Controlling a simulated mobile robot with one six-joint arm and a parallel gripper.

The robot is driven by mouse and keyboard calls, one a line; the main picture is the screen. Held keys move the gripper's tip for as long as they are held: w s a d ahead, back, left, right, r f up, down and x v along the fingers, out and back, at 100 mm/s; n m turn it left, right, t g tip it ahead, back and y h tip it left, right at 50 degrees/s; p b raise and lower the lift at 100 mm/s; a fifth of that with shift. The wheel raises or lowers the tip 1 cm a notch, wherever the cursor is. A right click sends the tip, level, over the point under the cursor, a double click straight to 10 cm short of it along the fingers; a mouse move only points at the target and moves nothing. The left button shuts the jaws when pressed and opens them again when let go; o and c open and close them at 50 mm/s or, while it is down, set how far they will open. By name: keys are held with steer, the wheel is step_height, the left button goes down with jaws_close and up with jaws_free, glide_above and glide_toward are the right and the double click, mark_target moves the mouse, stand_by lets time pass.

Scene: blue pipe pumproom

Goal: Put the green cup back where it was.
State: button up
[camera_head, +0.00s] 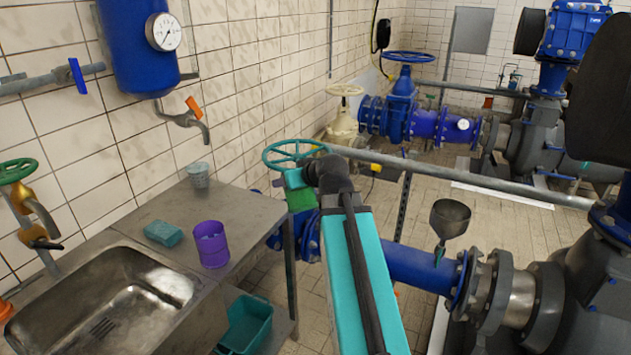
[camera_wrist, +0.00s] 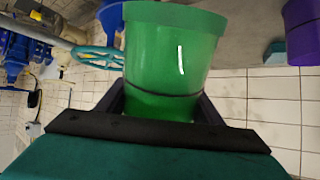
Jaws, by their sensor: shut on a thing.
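The green cup (camera_wrist: 172,50) fills the upper middle of the wrist view, with a dark line around its lower part. My gripper (camera_wrist: 162,105) is shut on it, one dark finger on each side. In the head view the green cup (camera_head: 300,197) shows only in part behind my arm, off the right end of the metal counter (camera_head: 245,210). It appears held in the air, near a teal handwheel. The cup's far side is hidden.
On the counter stand a purple cup (camera_head: 211,244), a grey-green tumbler (camera_head: 198,175) by the wall and a teal sponge (camera_head: 163,233). A sink (camera_head: 110,300) lies left. A teal basin (camera_head: 248,322) sits below. Blue pipes (camera_head: 415,264) and a handwheel (camera_head: 293,152) stand right of the counter.

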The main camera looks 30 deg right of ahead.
steer(key=w+a+r, duration=0.1)
steer(key=w+a, duration=0.3)
steer(key=a, duration=0.7)
steer(key=w+a+r, duration=0.2)
steer(key=w+a, duration=0.2)
steer(key=a, duration=0.8)
steer(key=shift+s+f, duration=0.1)
steer(key=shift+s, duration=0.05)
